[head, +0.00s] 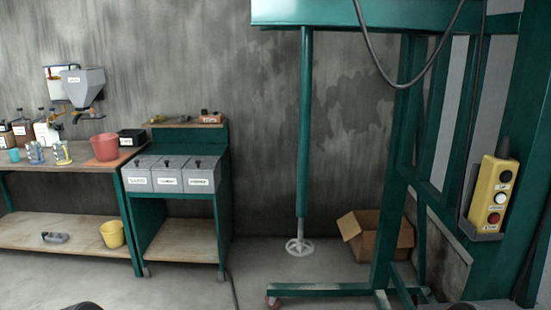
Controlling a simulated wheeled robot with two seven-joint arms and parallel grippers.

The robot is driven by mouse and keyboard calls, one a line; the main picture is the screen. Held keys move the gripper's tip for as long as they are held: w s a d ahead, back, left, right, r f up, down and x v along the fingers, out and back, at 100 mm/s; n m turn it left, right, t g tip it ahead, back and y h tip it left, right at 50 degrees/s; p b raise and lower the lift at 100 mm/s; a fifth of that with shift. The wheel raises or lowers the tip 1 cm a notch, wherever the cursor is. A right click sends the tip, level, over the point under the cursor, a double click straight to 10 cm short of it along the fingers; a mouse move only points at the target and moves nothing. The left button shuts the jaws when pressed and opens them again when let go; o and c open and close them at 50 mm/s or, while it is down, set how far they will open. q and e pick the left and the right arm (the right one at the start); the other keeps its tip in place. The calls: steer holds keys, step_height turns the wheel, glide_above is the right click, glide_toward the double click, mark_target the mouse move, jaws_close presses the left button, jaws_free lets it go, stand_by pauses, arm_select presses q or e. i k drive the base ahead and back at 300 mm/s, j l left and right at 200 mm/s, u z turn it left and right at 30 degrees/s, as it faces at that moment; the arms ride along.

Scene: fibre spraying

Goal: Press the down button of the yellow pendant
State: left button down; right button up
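The yellow pendant (482,197) sits upright, slightly tilted, in a grey holder (484,234) on the green frame at the right of the head view. It has a black button (506,177) at the top, a white button (500,198) in the middle and a red button (493,218) at the bottom. Small labels lie below the buttons; they are too small to read surely. A dark cable gland (503,147) tops the pendant. Neither of my grippers can be made out; only small dark rounded parts show at the bottom edge.
The green mixer frame (395,170) stands left of the pendant, with a vertical shaft and impeller (299,246). A cable (380,70) loops overhead. A cardboard box (377,240) lies behind. A workbench (75,158) and bin cabinet (175,200) stand left. Floor between shows free.

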mark_target(500, 198)
steer(key=z, duration=1.25)
